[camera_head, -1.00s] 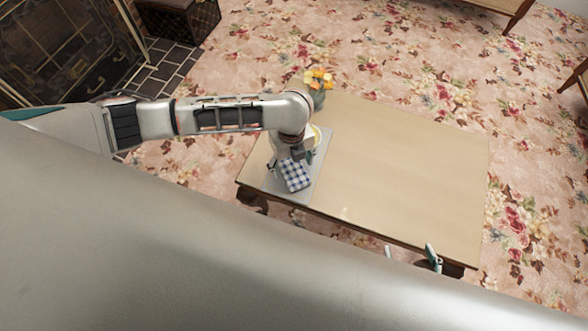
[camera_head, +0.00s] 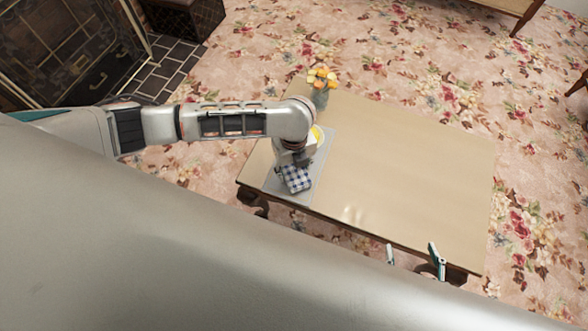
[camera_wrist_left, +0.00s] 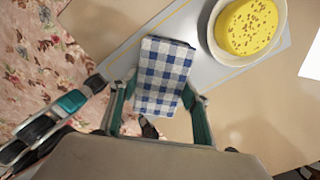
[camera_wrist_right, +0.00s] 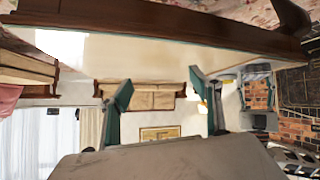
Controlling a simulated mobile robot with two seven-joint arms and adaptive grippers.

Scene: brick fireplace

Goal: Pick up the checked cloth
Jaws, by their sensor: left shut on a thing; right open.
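The blue-and-white checked cloth (camera_head: 297,179), a folded rectangle, is at the grey mat on the table's left end. It also shows between the fingers in the left wrist view (camera_wrist_left: 163,72). My left gripper (camera_head: 292,163) is shut on the cloth, with one teal finger on each side of it in the left wrist view (camera_wrist_left: 160,108). I cannot tell whether the cloth is clear of the mat. My right gripper (camera_head: 413,258) is open and empty by the table's front edge; its spread fingers also show in the right wrist view (camera_wrist_right: 162,98).
The grey mat (camera_wrist_left: 207,58) also bears a yellow speckled cake (camera_wrist_left: 247,26) on a white plate (camera_wrist_left: 277,50). A vase of orange flowers (camera_head: 322,80) stands at the table's back left. The wooden table (camera_head: 410,170) is bare to the right.

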